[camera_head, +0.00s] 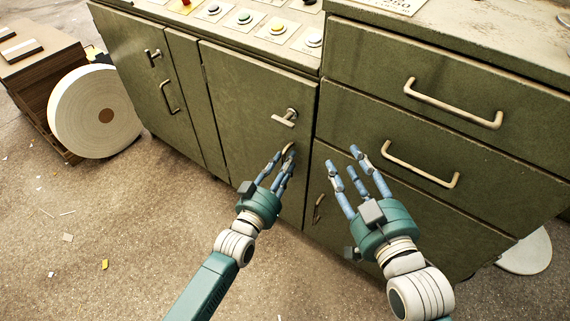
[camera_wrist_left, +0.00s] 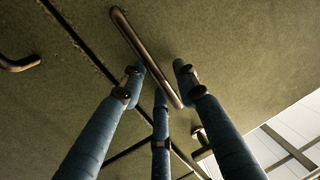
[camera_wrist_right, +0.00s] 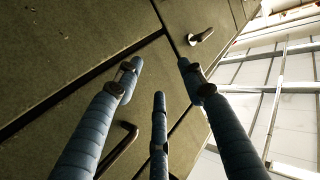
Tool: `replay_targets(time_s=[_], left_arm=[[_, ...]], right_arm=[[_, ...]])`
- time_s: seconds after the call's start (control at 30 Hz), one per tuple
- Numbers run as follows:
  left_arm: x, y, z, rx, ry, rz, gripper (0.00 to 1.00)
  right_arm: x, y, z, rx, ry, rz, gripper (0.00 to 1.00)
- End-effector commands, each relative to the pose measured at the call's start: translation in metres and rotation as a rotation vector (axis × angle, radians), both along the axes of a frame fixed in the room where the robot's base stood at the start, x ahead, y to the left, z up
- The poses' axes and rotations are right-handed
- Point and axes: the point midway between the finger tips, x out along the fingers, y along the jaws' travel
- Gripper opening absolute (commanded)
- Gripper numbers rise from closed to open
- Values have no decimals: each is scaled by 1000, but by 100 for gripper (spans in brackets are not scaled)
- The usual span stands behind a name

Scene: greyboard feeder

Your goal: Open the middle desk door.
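The middle desk door (camera_head: 248,95) is a dark green panel, and it looks closed in its frame. A metal T-shaped latch (camera_head: 286,117) sits near its right edge. A curved bar handle (camera_head: 289,149) is just below the latch, partly hidden by my left fingers. My left gripper (camera_head: 277,168) is open, with its fingertips at this handle. In the left wrist view the bar handle (camera_wrist_left: 145,52) runs between the spread fingers; contact cannot be told. My right gripper (camera_head: 358,172) is open and empty, in front of the drawers to the right.
Right of the door are drawers with bar handles (camera_head: 453,104) and (camera_head: 420,165). A smaller handle (camera_head: 318,208) sits low between my grippers. Another door (camera_head: 145,85) is at the left. A white roll (camera_head: 88,113) stands by stacked board (camera_head: 38,62). The littered floor (camera_head: 125,225) in front is mostly open.

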Motion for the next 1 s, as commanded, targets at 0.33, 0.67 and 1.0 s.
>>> replay_targets(time_s=[0.33,0.67,1.0], left_arm=[[1,-1,0,0,1,0,24],[1,0,0,0,0,0,0],[-9,13,0,7,-1,-49,0]], right_arm=[[1,1,3,3,-13,1,40],[1,0,3,3,-12,0,40],[0,0,1,1,-4,0,40]])
